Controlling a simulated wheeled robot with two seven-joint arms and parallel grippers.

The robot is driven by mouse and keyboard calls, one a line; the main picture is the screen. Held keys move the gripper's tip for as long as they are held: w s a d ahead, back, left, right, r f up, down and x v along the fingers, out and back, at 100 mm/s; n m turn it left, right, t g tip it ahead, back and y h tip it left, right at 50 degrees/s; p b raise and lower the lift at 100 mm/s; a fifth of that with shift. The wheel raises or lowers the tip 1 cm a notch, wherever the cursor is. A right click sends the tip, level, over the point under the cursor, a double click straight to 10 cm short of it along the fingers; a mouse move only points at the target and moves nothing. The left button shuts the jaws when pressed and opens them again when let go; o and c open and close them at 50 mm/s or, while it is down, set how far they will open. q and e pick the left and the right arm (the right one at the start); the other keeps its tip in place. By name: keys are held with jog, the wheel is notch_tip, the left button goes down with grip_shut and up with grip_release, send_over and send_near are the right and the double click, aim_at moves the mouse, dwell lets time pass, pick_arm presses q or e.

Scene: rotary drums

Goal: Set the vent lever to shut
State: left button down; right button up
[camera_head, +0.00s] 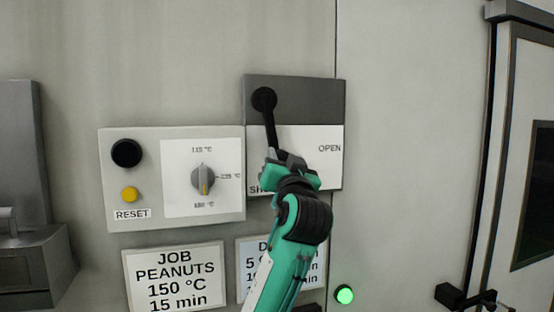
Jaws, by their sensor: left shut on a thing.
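The vent lever (269,122) is a black bar on a round pivot, mounted on a grey and white plate (320,121). It points down and slightly right from the pivot. The plate reads "OPEN" at the right. Letters starting "SH" show at the lower left, partly covered by my gripper. My left gripper (273,160) is shut on the lower end of the lever, whose tip it hides. My right gripper is not in view.
Left of the lever plate is a panel with a black button (127,153), a yellow reset button (130,194) and a temperature dial (203,180). Below are a job sign (174,278) and a second sign (247,256), partly covered by my arm. A green lamp (344,295) glows at the lower right.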

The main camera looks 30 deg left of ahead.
pick_arm(q)
jog(key=shift+s+a+r+m, duration=0.1)
jog(key=shift+s+a+m, duration=0.25)
jog(key=shift+m, duration=0.15)
jog(key=shift+s+m+t+h, duration=0.1)
jog(key=shift+m+t+h, duration=0.2)
jog(key=shift+m, duration=0.1)
jog(key=shift+s+a+m+h+p, duration=0.35)
jog(key=shift+s+a+m+h, duration=0.1)
jog(key=shift+m, duration=0.55)
jog(key=c, duration=1.3)
grip_release()
jog(key=shift+o, duration=1.4)
jog(key=b+v, duration=0.7)
jog(key=v, duration=0.6)
jog(key=shift+s+f, duration=0.3)
jog(key=shift+f, duration=0.1)
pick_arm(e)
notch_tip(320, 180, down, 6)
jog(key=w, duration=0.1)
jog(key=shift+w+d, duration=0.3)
